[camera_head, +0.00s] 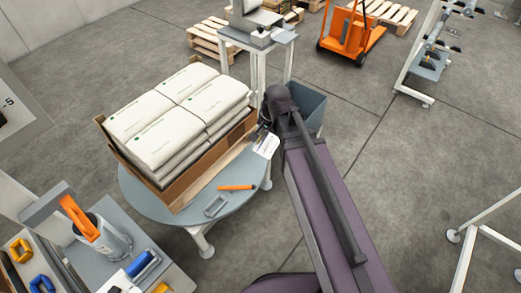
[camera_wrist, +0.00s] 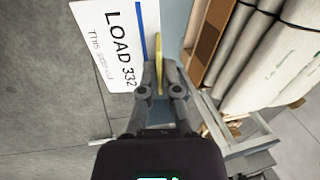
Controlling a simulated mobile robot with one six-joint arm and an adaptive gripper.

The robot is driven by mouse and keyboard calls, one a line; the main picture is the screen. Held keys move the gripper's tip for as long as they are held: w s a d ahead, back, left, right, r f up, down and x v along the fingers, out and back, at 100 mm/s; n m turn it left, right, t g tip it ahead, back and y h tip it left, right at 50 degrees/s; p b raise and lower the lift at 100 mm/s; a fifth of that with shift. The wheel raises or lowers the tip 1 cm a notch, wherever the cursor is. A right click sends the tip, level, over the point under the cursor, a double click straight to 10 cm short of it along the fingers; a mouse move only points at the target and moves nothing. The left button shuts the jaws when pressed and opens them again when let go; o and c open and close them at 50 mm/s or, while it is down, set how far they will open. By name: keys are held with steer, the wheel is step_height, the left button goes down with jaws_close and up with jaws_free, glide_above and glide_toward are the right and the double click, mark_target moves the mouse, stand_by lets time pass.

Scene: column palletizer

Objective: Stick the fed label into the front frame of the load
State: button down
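The label (camera_wrist: 112,45), a white card printed "LOAD 332" with a blue stripe, is at the upper left of the wrist view. In the head view the label (camera_head: 266,145) hangs beside the right rim of the round table. My gripper (camera_wrist: 159,68) is closed around a thin yellow strip at the label's striped edge; my gripper (camera_head: 264,127) is partly hidden behind my arm in the head view. The load (camera_head: 180,112) is stacked white sacks in an open brown cardboard tray. A small grey frame (camera_head: 215,206) lies on the table in front of it.
An orange-handled tool (camera_head: 236,187) lies on the round table (camera_head: 190,222) near the grey frame. A stand with a grey machine (camera_head: 257,20) and a dark bin (camera_head: 310,108) are behind my gripper. A bench with tools (camera_head: 120,255) is at lower left.

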steer(key=w+a+f+t+y+b, duration=0.1)
steer(key=w+a+f+y+b, duration=0.25)
steer(key=f+b, duration=0.6)
steer(key=m+t+y+b, duration=0.2)
steer(key=t+y+b, duration=0.65)
steer(key=b, duration=2.35)
glide_toward(237, 129)
steer(key=shift+f+v, duration=0.1)
steer(key=shift+v, duration=0.65)
steer(key=shift+f+v, duration=0.15)
steer(key=shift+v, duration=0.6)
steer(key=shift+a, duration=0.2)
steer(key=shift+x, duration=4.4)
steer(key=shift+w+a+r, duration=0.1)
steer(key=shift+w+a, duration=0.25)
steer(key=c, duration=0.7)
jaws_free()
